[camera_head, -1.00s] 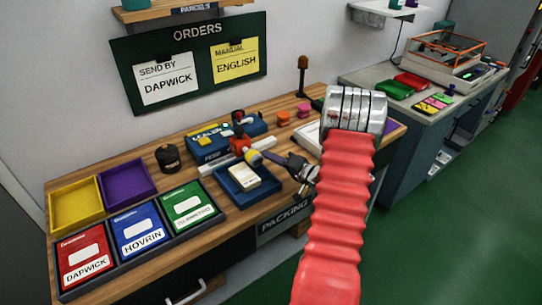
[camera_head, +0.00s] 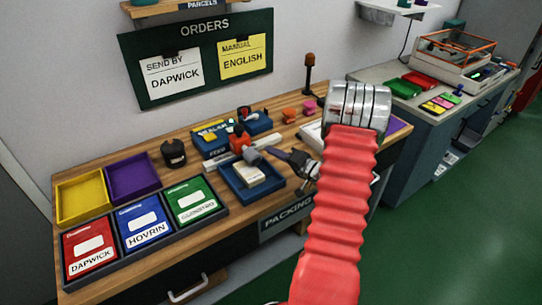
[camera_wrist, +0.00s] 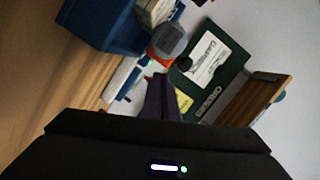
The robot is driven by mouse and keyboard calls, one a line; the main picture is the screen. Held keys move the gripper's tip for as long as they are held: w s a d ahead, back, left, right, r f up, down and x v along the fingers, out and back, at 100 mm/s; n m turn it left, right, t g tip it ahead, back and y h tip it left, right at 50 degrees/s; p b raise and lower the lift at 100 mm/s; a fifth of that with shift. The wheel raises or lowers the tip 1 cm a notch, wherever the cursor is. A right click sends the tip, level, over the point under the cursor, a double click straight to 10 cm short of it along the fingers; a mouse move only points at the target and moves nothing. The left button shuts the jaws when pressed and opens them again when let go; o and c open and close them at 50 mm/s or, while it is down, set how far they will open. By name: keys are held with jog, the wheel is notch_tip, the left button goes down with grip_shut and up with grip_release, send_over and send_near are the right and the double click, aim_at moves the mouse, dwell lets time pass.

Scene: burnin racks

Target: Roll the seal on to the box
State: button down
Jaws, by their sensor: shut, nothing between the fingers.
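A small cream box (camera_head: 256,173) lies in a blue tray (camera_head: 280,180) on the packing bench; a corner of it shows in the wrist view (camera_wrist: 153,10). Just behind the tray stands a red-orange tool with a grey cylinder (camera_head: 251,156); in the wrist view its round grey end (camera_wrist: 170,40) has a red rim. I cannot tell for sure that this is the seal roller. My gripper (camera_head: 274,151) is shut and empty, its fingertips close to the cylinder's right side. Its dark fingers (camera_wrist: 160,85) point toward the tool in the wrist view. Contact cannot be told.
Red, blue and green labelled panels (camera_head: 143,227) lie at the front left, with yellow (camera_head: 82,198) and purple (camera_head: 133,178) trays behind. The orders board (camera_head: 195,58) hangs above.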

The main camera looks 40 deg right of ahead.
jog(key=shift+s+d+r, duration=0.2)
jog(key=shift+d+r, duration=0.05)
jog(key=shift+d, duration=0.2)
jog(key=shift+s+d+r, duration=0.15)
jog(key=shift+d+r, duration=0.05)
jog(key=shift+d, duration=0.25)
jog(key=s+r, duration=0.1)
jog(key=s, duration=0.8)
jog(key=shift+s+d, duration=0.15)
jog(key=shift+s, duration=0.2)
